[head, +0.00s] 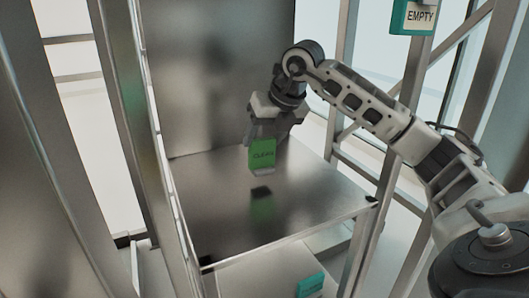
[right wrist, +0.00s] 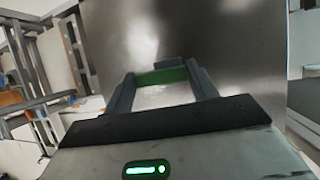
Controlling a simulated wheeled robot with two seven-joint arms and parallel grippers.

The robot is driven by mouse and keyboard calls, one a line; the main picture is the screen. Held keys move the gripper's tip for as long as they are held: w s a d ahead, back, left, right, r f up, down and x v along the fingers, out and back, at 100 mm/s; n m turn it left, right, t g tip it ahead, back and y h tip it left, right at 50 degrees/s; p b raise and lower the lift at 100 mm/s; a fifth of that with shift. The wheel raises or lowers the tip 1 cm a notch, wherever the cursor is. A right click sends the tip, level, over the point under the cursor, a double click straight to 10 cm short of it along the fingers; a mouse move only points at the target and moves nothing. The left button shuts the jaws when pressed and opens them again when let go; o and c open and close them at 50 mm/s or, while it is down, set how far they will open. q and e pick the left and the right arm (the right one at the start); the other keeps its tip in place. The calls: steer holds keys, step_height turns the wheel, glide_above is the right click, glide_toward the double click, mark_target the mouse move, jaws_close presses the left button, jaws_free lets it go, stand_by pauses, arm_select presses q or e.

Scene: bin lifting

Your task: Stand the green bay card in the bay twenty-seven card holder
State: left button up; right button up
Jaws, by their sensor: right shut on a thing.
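The green bay card (head: 262,157), marked CLEAN, hangs upright in my right gripper (head: 266,137), which is shut on it. In the right wrist view the card shows as a green strip (right wrist: 162,77) between the two fingers (right wrist: 162,92). A small dark card holder (head: 261,193) sits on the metal shelf just below the card; a gap shows between them in the head view. A small dark block (right wrist: 170,64) beyond the card in the wrist view may be this holder. No bay number is readable. My left gripper is out of view.
The shiny metal shelf (head: 310,190) is otherwise bare, with a metal panel (head: 215,70) behind it and upright posts at its sides. An EMPTY sign (head: 420,16) hangs at the upper right. A teal item (head: 310,286) is on the level below.

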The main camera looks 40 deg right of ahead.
mark_target(261, 151)
step_height(261, 151, down, 3)
steer(key=shift+r, duration=0.1)
steer(key=o, duration=1.7)
steer(key=shift+r, duration=0.1)
